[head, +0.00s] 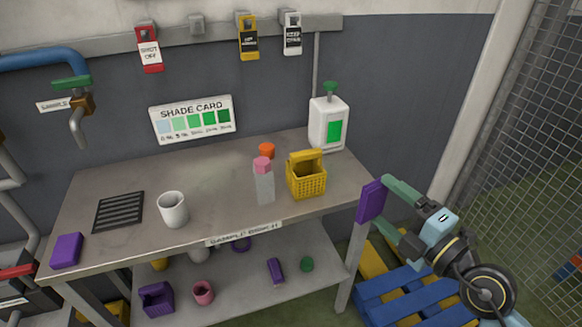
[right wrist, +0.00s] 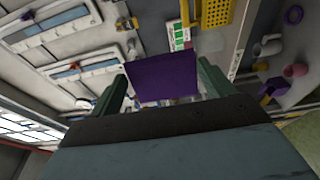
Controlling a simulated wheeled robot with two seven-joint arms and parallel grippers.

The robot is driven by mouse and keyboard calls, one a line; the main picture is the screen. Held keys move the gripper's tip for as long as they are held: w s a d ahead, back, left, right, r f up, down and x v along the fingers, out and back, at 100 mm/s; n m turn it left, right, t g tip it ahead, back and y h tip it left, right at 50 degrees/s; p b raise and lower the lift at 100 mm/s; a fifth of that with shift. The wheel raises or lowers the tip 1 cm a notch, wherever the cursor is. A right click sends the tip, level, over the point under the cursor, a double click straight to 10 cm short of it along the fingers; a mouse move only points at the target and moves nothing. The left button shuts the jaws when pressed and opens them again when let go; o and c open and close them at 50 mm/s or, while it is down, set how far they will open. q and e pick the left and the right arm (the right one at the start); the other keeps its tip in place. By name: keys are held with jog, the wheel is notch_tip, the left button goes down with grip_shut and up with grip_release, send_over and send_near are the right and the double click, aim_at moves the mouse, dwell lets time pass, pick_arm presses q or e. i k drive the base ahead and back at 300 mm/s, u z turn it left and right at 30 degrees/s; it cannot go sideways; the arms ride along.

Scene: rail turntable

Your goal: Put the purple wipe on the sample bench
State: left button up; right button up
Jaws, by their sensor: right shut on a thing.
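A purple wipe (head: 370,201) is held upright between the green fingers of my right gripper (head: 388,205), just off the right front corner of the sample bench (head: 225,205). The wipe also shows between the fingers in the right wrist view (right wrist: 163,76). A second flat purple piece, which looks like another wipe (head: 67,250), lies on the bench's front left corner. The bench carries a "SAMPLE BENCH" label on its front edge. My left gripper is not in view.
On the bench stand a white mug (head: 172,209), a clear pink-capped bottle (head: 265,183), a yellow basket (head: 306,176), an orange cap (head: 267,150) and a white jug (head: 328,124). A dark grate (head: 118,211) lies at left. The middle back is clear. A blue pallet (head: 400,295) lies below my right gripper.

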aim_at(223, 209)
jog(key=u, duration=0.35)
jog(key=i, duration=0.95)
jog(key=u, duration=0.7)
